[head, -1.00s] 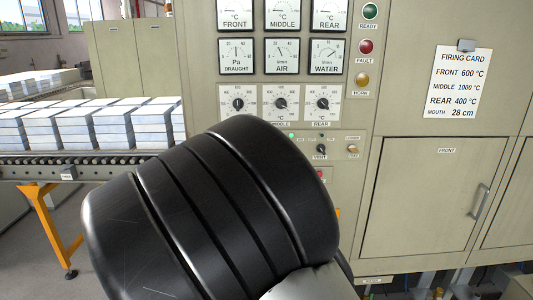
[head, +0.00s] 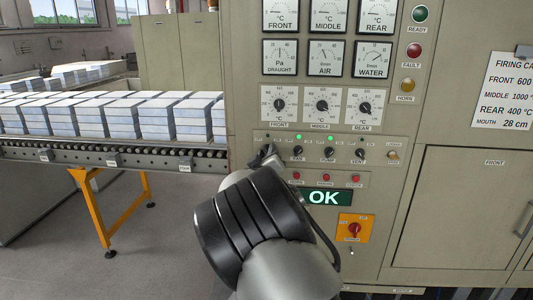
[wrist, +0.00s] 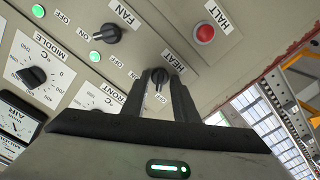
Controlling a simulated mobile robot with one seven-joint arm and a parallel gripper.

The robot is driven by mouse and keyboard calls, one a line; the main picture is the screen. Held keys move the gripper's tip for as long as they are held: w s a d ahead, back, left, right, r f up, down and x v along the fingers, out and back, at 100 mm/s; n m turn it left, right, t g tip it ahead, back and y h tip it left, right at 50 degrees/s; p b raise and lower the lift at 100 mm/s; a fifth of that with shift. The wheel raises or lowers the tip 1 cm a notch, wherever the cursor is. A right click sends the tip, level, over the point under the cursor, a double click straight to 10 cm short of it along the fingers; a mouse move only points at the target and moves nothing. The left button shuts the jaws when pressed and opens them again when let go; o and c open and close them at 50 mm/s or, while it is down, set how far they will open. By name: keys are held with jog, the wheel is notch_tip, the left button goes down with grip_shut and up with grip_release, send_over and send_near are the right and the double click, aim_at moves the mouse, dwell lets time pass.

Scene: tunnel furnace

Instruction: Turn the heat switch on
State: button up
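The heat switch (wrist: 159,76) is a black rotary knob on the beige panel, labelled HEAT in the wrist view, with OFF printed beside it. My gripper (wrist: 160,80) reaches the panel with one finger on each side of this knob. The fingers stand a short way apart, and I cannot tell if they touch the knob. In the head view my gripper (head: 267,155) is at the left end of the switch row and hides most of the heat switch.
The fan switch (wrist: 106,33) is beside it, with a lit green lamp (wrist: 95,56). A red HALT button (wrist: 205,33) is close by. In the head view, a green OK display (head: 323,198) and orange-plated red switch (head: 354,229) sit below. A roller conveyor (head: 110,155) carries blocks at left.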

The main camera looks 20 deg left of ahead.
grip_shut()
jog(key=shift+m+b, duration=0.3)
jog(key=shift+b, duration=0.1)
jog(key=shift+m+b, duration=5.95)
jog(key=shift+m, duration=0.75)
jog(key=shift+r, duration=0.1)
